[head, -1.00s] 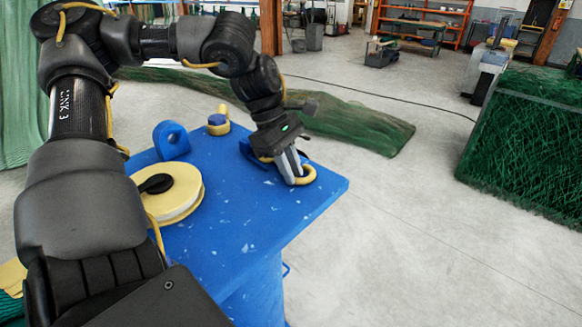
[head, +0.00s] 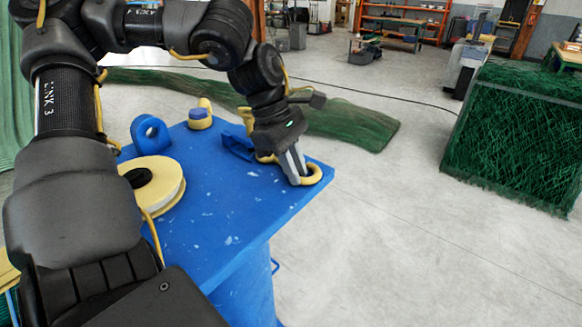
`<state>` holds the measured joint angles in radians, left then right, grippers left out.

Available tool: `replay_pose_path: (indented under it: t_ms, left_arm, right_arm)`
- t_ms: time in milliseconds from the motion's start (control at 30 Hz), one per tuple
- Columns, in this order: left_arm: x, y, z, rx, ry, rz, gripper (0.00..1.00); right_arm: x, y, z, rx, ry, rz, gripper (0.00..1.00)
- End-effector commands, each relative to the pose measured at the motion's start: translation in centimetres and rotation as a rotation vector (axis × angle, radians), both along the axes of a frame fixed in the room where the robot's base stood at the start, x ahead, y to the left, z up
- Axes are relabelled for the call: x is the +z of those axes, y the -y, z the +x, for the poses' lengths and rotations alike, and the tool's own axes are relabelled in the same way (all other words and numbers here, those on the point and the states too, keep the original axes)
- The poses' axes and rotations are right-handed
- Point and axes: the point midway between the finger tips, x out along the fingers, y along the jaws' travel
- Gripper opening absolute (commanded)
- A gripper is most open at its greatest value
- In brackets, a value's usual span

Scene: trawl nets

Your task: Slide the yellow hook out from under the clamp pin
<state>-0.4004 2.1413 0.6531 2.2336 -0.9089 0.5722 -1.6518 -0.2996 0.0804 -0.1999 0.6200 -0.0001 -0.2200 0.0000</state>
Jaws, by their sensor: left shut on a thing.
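My left gripper (head: 294,174) points down at the right part of the blue table and is shut on the yellow hook (head: 313,176). The hook's curved end shows to the right of the fingertips, and a bit of yellow shows to their left. A blue clamp block (head: 237,145) stands just left of the gripper, with a yellow piece (head: 246,117) rising behind it. The gripper and wrist hide part of the clamp, and I cannot make out the pin or whether the hook is still under it. My right gripper is not in view.
On the blue table (head: 215,215) are a yellow-rimmed spool (head: 165,183), a blue lug with a hole (head: 150,135), and a yellow-and-blue fitting (head: 201,117). The front of the tabletop is clear. Green netting (head: 350,127) lies on the floor behind.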

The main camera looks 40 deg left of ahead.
Motion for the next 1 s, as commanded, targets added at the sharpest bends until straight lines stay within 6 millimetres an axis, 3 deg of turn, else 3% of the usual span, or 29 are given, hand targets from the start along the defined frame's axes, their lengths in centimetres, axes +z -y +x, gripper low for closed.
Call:
replay_pose_path:
  t_ms: [600, 633, 800, 1000]
  left_arm:
    - [-0.02, 1.01, -0.48, 0.016, -0.001, -0.001, 0.00]
    - [-0.03, 1.01, -0.48, 0.016, -0.001, -0.001, 0.18]
    - [-0.03, 1.00, -0.46, 0.016, -0.001, -0.001, 0.41]
    - [-0.01, 1.00, -0.44, 0.016, 0.000, 0.000, 0.43]
  right_arm:
    - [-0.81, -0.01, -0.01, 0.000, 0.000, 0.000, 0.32]
    - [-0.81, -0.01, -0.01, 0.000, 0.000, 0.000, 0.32]
    - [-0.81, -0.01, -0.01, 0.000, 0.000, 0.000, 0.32]
    - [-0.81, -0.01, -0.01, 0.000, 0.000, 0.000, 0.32]
